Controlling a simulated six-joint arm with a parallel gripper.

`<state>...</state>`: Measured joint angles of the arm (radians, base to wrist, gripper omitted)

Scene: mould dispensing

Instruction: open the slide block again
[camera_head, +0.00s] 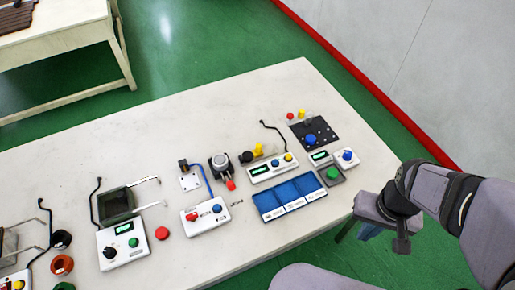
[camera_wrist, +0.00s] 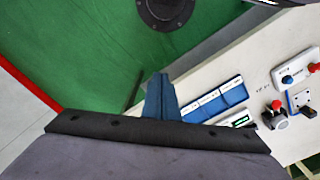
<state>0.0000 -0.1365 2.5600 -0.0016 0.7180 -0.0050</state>
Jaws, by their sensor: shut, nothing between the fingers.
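My gripper (camera_head: 368,232) is off the table's right end, over the green floor. Its blue fingers (camera_wrist: 160,85) are together and empty in the wrist view, pointing at the floor beside the table. I cannot tell for certain which part is the slide block. A small device with a grey round top and a red knob (camera_head: 221,164) stands mid-table, and a white plate with a dark block and blue hose (camera_head: 190,180) is left of it. Both are far from my gripper. Their details are too small to tell whether anything is open or shut.
A blue three-part tray (camera_head: 290,197) lies near the table's front right. Control boxes with buttons (camera_head: 272,168) and a black plate with a blue knob (camera_head: 313,133) are behind it. A white box with red and blue buttons (camera_head: 207,216) is further left. The table's back left is clear.

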